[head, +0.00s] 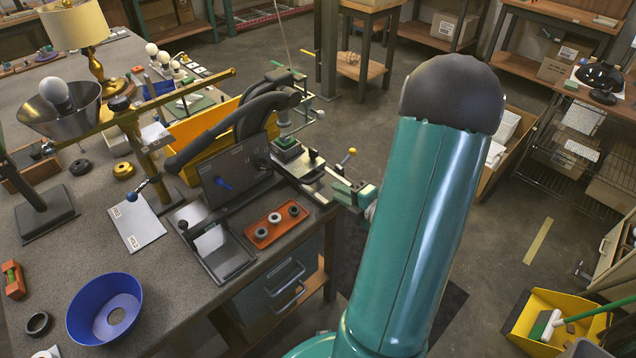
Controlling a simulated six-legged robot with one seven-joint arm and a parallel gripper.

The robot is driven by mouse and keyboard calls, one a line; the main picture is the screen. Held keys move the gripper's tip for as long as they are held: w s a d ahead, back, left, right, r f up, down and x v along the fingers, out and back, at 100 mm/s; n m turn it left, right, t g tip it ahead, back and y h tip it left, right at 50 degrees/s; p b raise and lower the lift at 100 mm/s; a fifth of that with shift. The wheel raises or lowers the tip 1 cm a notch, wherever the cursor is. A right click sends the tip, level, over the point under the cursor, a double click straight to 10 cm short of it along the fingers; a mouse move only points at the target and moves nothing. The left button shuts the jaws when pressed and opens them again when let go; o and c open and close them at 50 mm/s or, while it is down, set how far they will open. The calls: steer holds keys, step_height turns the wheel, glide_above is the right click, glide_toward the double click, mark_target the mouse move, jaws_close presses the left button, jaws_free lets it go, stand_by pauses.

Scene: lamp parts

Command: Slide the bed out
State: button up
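A black press-like fixture (245,115) stands at the bench's right edge. A flat metal bed (308,180) lies under its head and carries a small green block (287,148). My gripper (343,186) is at the bench edge, close to the bed's outer end. Its pale green fingers are small here, and my teal arm link covers the parts behind them. I cannot tell whether it touches the bed or is closed on it.
A blue shade (105,305) sits front left. Open floor lies right of the bench.

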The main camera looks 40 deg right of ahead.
mark_target(315, 180)
steer(key=x, duration=0.8)
steer(key=shift+w, duration=0.15)
steer(key=shift+f, duration=0.1)
jaws_close()
